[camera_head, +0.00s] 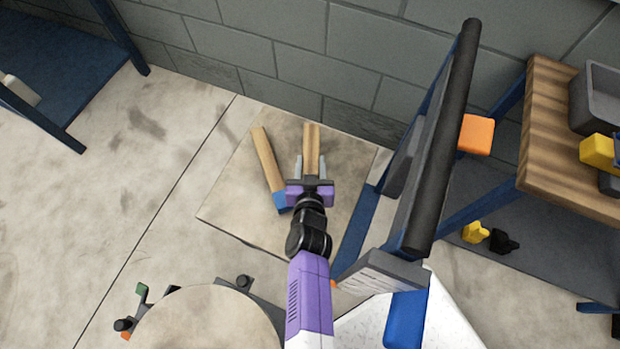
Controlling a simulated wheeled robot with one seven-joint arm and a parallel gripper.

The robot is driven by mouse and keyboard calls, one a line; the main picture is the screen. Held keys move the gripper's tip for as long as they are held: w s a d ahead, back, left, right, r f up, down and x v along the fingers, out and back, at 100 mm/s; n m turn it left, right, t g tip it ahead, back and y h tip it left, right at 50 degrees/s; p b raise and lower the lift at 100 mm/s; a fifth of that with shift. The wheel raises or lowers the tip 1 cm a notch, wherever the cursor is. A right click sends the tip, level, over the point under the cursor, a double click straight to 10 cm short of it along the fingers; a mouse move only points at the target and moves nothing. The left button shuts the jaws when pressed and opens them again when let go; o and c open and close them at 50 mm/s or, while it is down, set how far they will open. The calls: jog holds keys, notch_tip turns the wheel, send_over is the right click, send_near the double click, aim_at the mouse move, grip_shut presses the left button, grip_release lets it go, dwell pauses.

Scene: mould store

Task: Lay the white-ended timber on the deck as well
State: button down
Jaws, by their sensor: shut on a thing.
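The deck (235,200) is a flat, stained square board low by the wall. A tan timber with a blue end (267,160) lies on it at a slant, blue end nearest me. My gripper (311,168) is over the deck, just right of that timber, its two grey fingers shut on a second tan timber (311,136). This held timber points away from me towards the wall. Its near end is hidden behind my gripper, so I see no white end. I cannot tell whether it touches the deck or hangs above it.
A dark padded bar on a blue frame (445,140) rises close on the right. Beyond it stands a wood-topped bench (555,130) with an orange block (476,134) beside it. A blue shelf (60,75) is at the upper left. Bare floor lies left of the deck.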

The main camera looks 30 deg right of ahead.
notch_tip(320, 180, down, 8)
jog(key=shift+f+b, duration=0.25)
jog(key=shift+b, duration=0.85)
jog(key=shift+f, duration=0.1)
jog(key=c, duration=0.8)
grip_release()
jog(key=shift+s+r, duration=0.1)
jog(key=shift+r, duration=0.1)
jog(key=p+v, duration=0.2)
jog(key=v, duration=0.9)
jog(key=shift+s+a, duration=0.2)
jog(key=shift+s, duration=0.15)
